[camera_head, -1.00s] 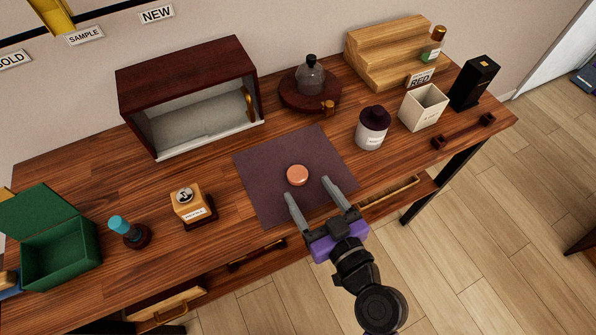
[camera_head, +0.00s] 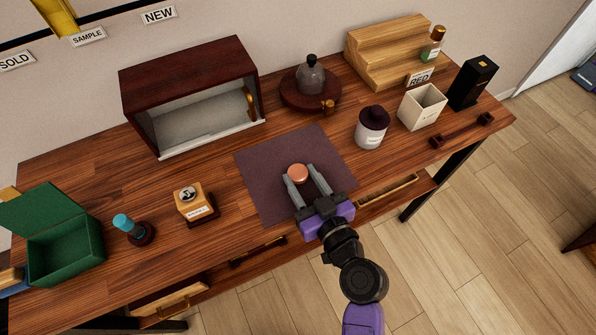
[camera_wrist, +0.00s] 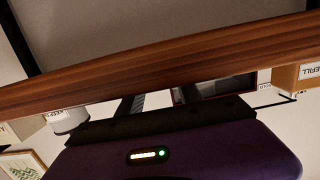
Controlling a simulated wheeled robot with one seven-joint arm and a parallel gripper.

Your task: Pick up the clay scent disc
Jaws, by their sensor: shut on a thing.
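The clay scent disc (camera_head: 298,173) is a small round orange-pink piece over the dark mat (camera_head: 265,165) in the middle of the table. My gripper (camera_head: 299,176) reaches in from the front, with its two grey fingers on either side of the disc and shut on it. I cannot tell whether the disc still touches the mat. In the wrist view, the purple gripper body (camera_wrist: 180,150) fills the bottom, and the disc does not show there.
Behind the mat stand an open-fronted dark red cabinet (camera_head: 190,70) and a glass bottle on a round stand (camera_head: 310,92). A lidded jar (camera_head: 371,128) and a cream box (camera_head: 422,108) stand to the right. A small wooden block (camera_head: 191,202) stands to the left. Bare table lies between.

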